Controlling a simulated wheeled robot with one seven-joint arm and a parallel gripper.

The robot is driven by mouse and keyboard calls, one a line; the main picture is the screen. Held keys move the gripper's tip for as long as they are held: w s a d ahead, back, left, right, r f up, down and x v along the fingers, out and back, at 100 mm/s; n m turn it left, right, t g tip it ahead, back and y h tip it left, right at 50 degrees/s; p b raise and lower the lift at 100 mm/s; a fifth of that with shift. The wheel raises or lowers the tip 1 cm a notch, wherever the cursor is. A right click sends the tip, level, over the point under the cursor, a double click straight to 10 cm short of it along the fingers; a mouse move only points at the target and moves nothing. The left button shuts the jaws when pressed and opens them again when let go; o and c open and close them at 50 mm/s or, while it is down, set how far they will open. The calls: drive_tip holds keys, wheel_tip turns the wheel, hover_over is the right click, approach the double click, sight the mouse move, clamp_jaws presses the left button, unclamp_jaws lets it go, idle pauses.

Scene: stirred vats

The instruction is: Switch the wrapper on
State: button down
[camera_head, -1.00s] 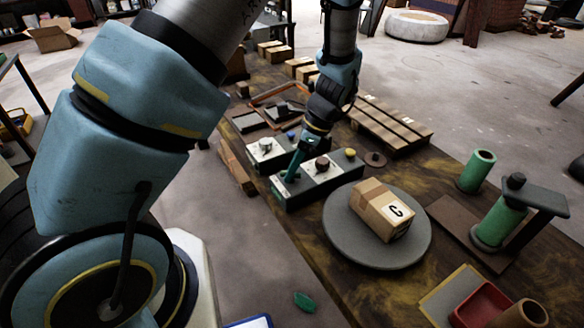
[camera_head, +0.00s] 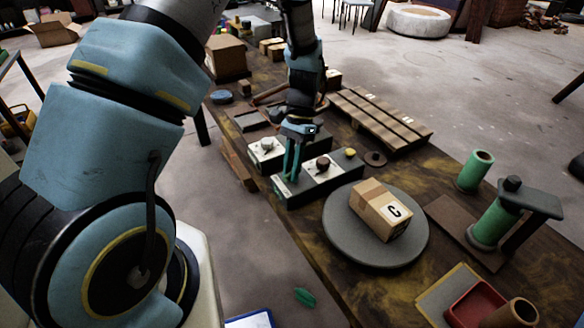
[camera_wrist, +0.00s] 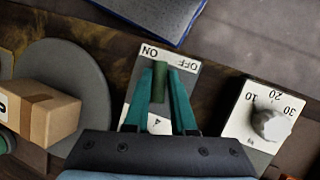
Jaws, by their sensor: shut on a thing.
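The wrapper's control box (camera_head: 313,186) stands on the table, left of the grey turntable (camera_head: 343,243). In the wrist view its white plate (camera_wrist: 133,95) reads ON and OFF, upside down, with ON at left and OFF at right. A green switch lever (camera_wrist: 161,85) stands up from this plate. My gripper (camera_wrist: 161,70) points down with its teal fingers shut on the lever, one on each side. It also shows over the box's left end in the head view (camera_head: 291,178). Which way the lever leans I cannot tell.
A carton marked C (camera_head: 378,208) sits on the turntable. A second box with a dial knob (camera_wrist: 270,124) is close beside the switch. A slatted pallet (camera_head: 385,118) lies behind.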

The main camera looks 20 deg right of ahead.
drive_tip(key=n+g+h, duration=0.1)
drive_tip(key=n+h, duration=0.1)
drive_tip(key=n, duration=0.3)
drive_tip(key=shift+n, duration=0.4)
drive_tip(key=shift+n+h, duration=0.3)
drive_tip(key=c, duration=0.8)
unclamp_jaws()
drive_tip(key=shift+a, duration=0.1)
drive_tip(key=shift+o, duration=0.2)
drive_tip(key=b+v, duration=0.2)
drive_tip(key=v, duration=0.8)
drive_tip(key=shift+w+r, duration=0.2)
drive_tip(key=shift+r, duration=0.15)
